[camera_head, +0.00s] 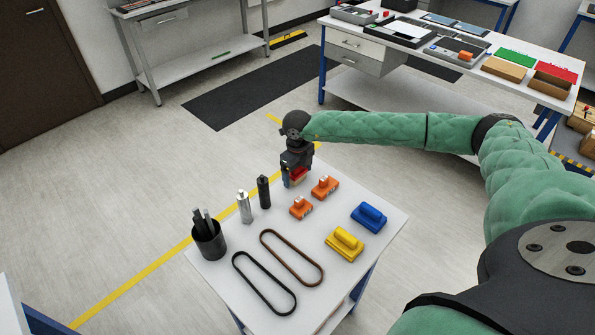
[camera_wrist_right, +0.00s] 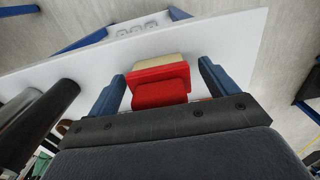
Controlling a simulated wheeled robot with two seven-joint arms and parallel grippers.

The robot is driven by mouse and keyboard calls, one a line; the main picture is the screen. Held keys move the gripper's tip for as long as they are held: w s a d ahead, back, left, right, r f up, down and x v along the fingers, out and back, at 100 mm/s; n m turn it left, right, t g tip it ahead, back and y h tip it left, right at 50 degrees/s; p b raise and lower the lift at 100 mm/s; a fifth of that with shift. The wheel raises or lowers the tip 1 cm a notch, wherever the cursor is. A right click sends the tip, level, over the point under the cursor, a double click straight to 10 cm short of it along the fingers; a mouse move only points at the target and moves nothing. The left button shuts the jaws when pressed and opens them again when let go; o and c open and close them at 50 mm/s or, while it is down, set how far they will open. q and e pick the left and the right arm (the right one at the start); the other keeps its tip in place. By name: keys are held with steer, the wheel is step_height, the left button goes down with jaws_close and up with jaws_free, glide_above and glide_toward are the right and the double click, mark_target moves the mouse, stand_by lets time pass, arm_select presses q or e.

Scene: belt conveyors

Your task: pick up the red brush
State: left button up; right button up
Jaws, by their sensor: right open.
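The red brush (camera_wrist_right: 160,86) lies on the white table between the two blue fingers of my right gripper (camera_wrist_right: 158,88) in the right wrist view. It has a red body and a cream bristle side. The fingers are open, with a gap showing on both sides of the brush. In the head view the red brush (camera_head: 298,173) shows only partly, at the table's far corner, with my right gripper (camera_head: 294,180) over it and hiding part of it. My left gripper is not in view.
On the white table (camera_head: 225,275) stand a black cylinder (camera_head: 264,192), a silver cylinder (camera_head: 244,207) and a dark cup (camera_head: 208,241). Two orange parts (camera_head: 301,207), a yellow brush (camera_head: 344,244), a blue brush (camera_head: 369,217) and two belts (camera_head: 264,284) lie nearby.

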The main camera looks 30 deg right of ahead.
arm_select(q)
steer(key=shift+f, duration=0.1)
arm_select(e)
steer(key=shift+f, duration=0.1)
steer(key=c, duration=1.1)
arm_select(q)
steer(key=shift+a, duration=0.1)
arm_select(e)
steer(key=shift+o, duration=0.2)
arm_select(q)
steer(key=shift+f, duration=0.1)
arm_select(e)
steer(key=shift+r, duration=0.2)
